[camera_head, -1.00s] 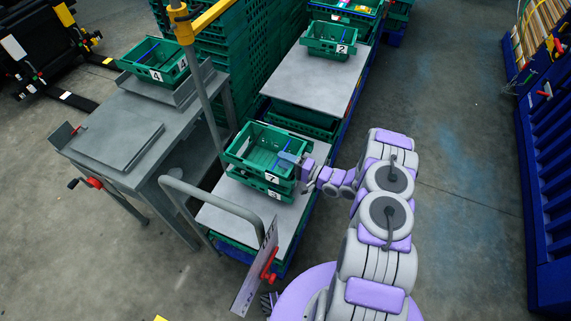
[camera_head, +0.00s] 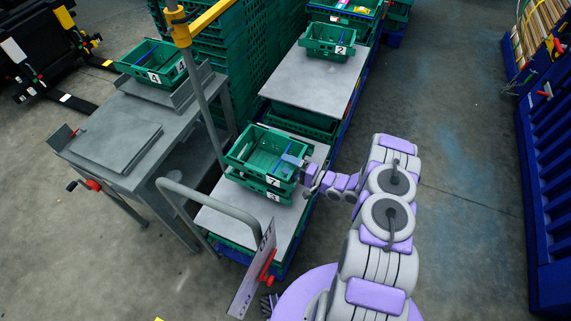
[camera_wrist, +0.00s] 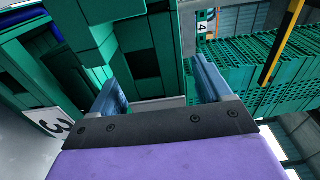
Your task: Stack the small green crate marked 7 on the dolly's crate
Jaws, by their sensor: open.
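The small green crate marked 7 (camera_head: 250,163) sits on top of the green crate marked 3 (camera_head: 256,189), on the grey top of the dolly (camera_head: 217,219). It looks roughly level; whether its rim is fully seated is too small to tell. My gripper (camera_head: 291,160) is at the right-hand wall of the crate marked 7. In the wrist view my gripper (camera_wrist: 162,88) shows two blue fingers spread apart, with nothing clearly clamped between them. Green crate walls and the label 3 (camera_wrist: 60,126) fill the left of that view. Contact with the wall cannot be told.
A crate marked 2 (camera_head: 330,49) stands on the farther grey platform (camera_head: 310,85). A crate marked 4 (camera_head: 150,66) sits on the grey bench (camera_head: 115,145) at left. A curved grey handle (camera_head: 215,197) rises at the dolly's near side. Tall green crate stacks (camera_head: 222,75) stand behind. The floor at right is clear.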

